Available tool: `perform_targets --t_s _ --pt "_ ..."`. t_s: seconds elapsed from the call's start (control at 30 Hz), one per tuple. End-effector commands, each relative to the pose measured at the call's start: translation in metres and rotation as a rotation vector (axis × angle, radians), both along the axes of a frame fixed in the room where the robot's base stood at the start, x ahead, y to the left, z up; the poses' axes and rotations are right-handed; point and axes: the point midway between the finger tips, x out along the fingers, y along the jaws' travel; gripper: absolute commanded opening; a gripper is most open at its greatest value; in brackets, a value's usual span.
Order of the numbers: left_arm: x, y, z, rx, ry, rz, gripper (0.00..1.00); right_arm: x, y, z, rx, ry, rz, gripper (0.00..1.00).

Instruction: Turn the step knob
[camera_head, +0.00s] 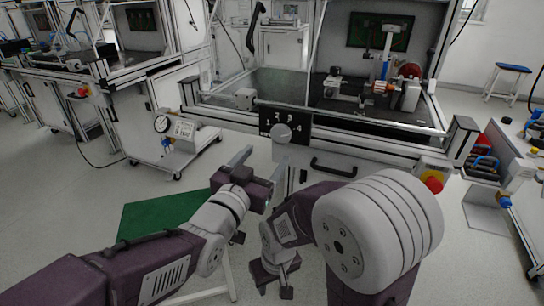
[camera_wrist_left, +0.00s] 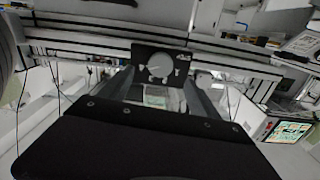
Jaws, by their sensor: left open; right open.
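The step knob (camera_head: 281,133) is a round light-grey dial on a black plate (camera_head: 299,120) with white numbers, on the front rail of the test bench. It also shows in the left wrist view (camera_wrist_left: 158,66), ahead of the fingers; which number it points to I cannot tell. My left gripper (camera_head: 260,169) is open and empty, below and a little left of the knob, apart from it. In the left wrist view, the fingers of my left gripper (camera_wrist_left: 161,91) stand to either side, below the knob. My right gripper (camera_head: 276,279) is open and empty, low over the floor.
A red emergency button (camera_head: 433,182) sits on the bench front at right, beside a black handle (camera_head: 333,167). A second bench stands at far left.

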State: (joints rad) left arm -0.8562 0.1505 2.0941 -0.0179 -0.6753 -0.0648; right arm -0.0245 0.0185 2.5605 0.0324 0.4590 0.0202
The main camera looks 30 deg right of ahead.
Motion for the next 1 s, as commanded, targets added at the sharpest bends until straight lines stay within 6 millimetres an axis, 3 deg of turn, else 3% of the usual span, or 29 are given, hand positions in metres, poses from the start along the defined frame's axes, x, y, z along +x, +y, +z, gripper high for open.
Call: perform_targets --t_s 0.17,0.5,0.87,1.0 --pt "0.010 -0.010 0.005 0.002 0.002 0.001 0.72 0.000 0.000 0.011 0.000 -0.001 0.000 0.43" --pt "0.053 -0.059 0.005 0.002 0.002 0.003 0.72 0.000 0.000 0.043 0.000 0.000 0.000 0.43" --pt "0.060 -0.068 0.002 0.001 0.001 0.003 0.72 0.000 0.000 0.045 0.000 0.000 0.000 0.43" --pt "0.060 -0.068 0.002 0.001 0.001 0.003 0.38 0.000 0.000 0.045 0.000 0.000 0.000 0.43"
